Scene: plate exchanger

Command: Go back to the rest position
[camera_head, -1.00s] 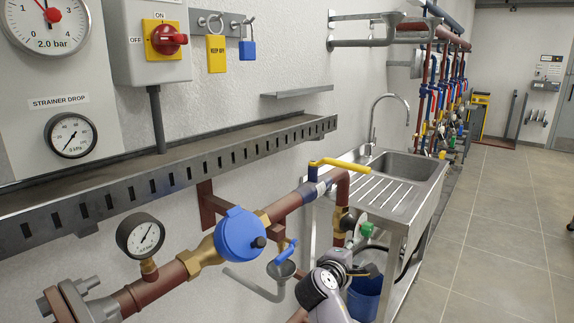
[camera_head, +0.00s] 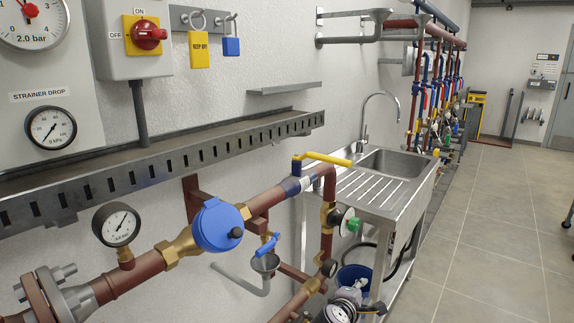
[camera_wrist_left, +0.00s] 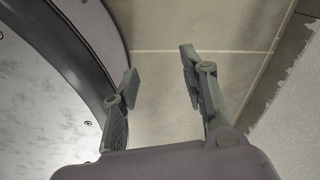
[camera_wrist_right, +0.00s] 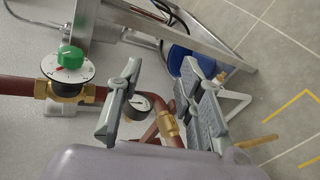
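My right gripper (camera_wrist_right: 160,72) is open in the right wrist view, with nothing between its fingers. In the head view only parts of my right arm and hand (camera_head: 343,308) show, at the bottom edge below the sink. My left gripper (camera_wrist_left: 160,68) is open and empty in the left wrist view, over floor tiles. It is out of the head view. The green-knobbed valve (camera_wrist_right: 71,58) is left of my right gripper and apart from it. It also shows in the head view (camera_head: 350,224).

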